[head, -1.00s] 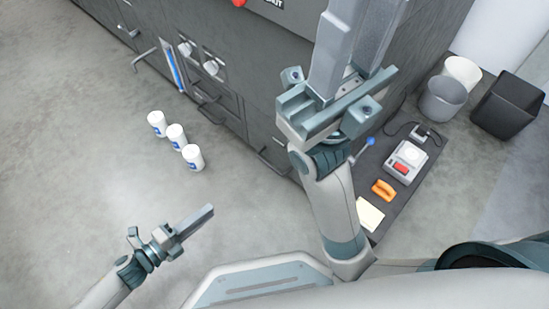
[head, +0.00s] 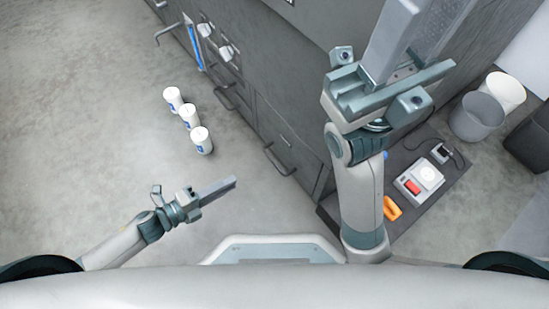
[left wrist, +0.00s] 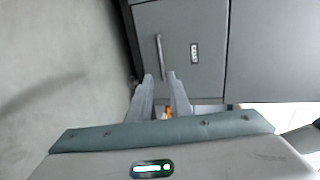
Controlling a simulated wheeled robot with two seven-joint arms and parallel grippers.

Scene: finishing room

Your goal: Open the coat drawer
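A grey cabinet drawer with a bar handle (left wrist: 160,55) and a small label (left wrist: 194,53) faces me in the left wrist view; the label is too small to read. In the head view a drawer handle (head: 279,160) shows low on the grey cabinet (head: 315,75), and its front looks shut. I cannot tell for sure which drawer is the coat drawer. My left gripper (head: 218,187) is apart from the cabinet, its fingers (left wrist: 160,77) open and empty, pointing towards the handle. My right gripper (head: 418,30) is raised over the cabinet side, fingers apart, tips partly cut off.
Three white containers (head: 189,117) stand on the floor left of the cabinet. A dark low surface at right holds a device with a red part (head: 419,181) and an orange tool (head: 392,208). Bins (head: 476,118) stand beyond.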

